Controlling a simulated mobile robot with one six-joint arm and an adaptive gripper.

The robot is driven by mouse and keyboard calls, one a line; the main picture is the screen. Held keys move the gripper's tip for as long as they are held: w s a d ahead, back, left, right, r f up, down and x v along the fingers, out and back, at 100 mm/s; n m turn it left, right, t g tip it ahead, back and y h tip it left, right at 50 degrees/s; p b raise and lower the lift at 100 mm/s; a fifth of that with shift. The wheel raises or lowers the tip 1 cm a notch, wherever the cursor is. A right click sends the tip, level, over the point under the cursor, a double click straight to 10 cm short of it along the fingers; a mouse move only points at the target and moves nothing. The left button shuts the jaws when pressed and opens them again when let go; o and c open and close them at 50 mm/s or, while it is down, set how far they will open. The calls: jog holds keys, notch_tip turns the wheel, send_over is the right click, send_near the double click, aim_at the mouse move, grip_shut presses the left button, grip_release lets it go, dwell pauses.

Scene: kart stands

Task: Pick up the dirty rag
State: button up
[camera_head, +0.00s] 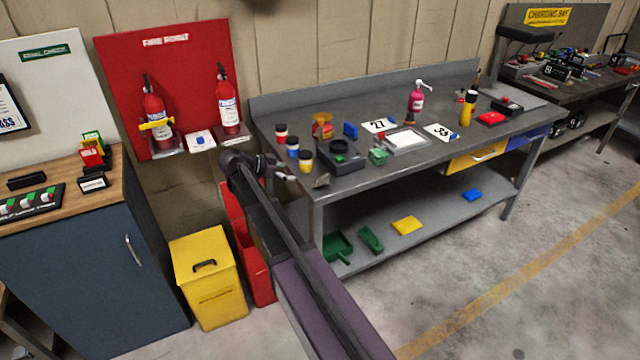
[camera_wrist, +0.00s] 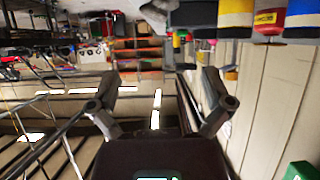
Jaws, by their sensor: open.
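I cannot clearly make out a dirty rag in either view. A small grey-brown item (camera_head: 321,181) lies at the near left corner of the grey workbench (camera_head: 400,172); whether it is cloth is too small to tell. A grey shape (camera_wrist: 156,9) shows at the top edge of the wrist view, partly cut off. My gripper (camera_head: 284,174) is beside the bench's left end, left of that item. In the wrist view my gripper (camera_wrist: 162,88) has its two fingers wide apart with nothing between them.
Several small pots (camera_head: 306,161) stand near the bench's left end, close to my gripper. A red bin (camera_head: 250,258) and a yellow bin (camera_head: 209,283) stand below. Fire extinguishers (camera_head: 157,118) hang on a red board. Floor at the right front is clear.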

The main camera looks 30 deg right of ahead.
aim_at(319, 178)
jog(key=shift+f, duration=0.1)
jog(key=shift+b+x, duration=2.1)
jog(key=shift+x, duration=2.15)
jog(key=shift+b+x, duration=1.4)
jog(key=shift+x, duration=1.25)
jog(key=shift+a+f, duration=0.1)
jog(key=shift+f, duration=0.05)
jog(key=c, duration=0.9)
